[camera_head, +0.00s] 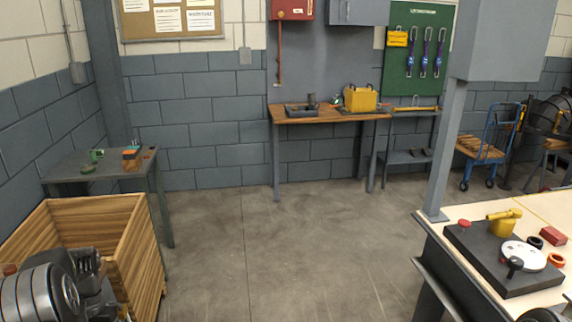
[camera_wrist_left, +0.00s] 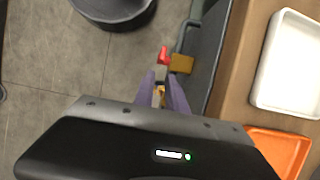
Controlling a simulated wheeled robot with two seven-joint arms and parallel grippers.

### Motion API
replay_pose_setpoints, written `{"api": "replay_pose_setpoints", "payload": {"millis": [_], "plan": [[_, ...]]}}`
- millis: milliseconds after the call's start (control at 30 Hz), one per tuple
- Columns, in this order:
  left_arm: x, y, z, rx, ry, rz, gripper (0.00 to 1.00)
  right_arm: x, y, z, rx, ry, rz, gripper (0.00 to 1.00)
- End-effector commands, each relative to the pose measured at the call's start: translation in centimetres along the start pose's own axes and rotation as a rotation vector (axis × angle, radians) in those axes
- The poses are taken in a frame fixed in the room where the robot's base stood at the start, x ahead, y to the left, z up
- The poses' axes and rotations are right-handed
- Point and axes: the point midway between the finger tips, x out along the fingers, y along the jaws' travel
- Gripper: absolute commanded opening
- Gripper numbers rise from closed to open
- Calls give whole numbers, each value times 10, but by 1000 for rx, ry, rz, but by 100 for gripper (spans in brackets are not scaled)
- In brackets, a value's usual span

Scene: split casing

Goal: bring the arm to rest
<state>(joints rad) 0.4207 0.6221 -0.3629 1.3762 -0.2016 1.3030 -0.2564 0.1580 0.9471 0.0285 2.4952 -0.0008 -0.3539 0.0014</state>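My left arm (camera_head: 45,292) is at the bottom left of the head view, in front of the wooden crate; its fingertips cannot be made out there. In the left wrist view, the purple fingers of my left gripper (camera_wrist_left: 160,88) stand close together. A small yellow piece (camera_wrist_left: 158,97) shows between them; whether it is gripped or lies beyond them is unclear. A red piece (camera_wrist_left: 163,54) and an ochre block (camera_wrist_left: 181,64) show just past the fingertips. My right gripper is not in view.
The wooden crate (camera_head: 138,235) stands at lower left, before a grey table (camera_head: 75,165). A workbench at right holds a dark plate (camera_head: 480,262) with yellow and white parts. A white tray (camera_wrist_left: 290,65) and an orange tray (camera_wrist_left: 278,150) lie right in the wrist view. The middle floor is clear.

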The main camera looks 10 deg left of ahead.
Motion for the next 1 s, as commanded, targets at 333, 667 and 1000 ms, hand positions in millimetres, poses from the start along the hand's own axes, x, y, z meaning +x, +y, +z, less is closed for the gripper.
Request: {"api": "replay_pose_setpoints", "payload": {"millis": [333, 667, 1000], "plan": [[77, 68, -79, -33, 360, 40, 16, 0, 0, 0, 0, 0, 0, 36], [207, 288, -5, 54, 521, 255, 16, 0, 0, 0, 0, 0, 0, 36], [266, 378, 156, 216, 356, 340, 16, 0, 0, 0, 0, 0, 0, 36]]}}
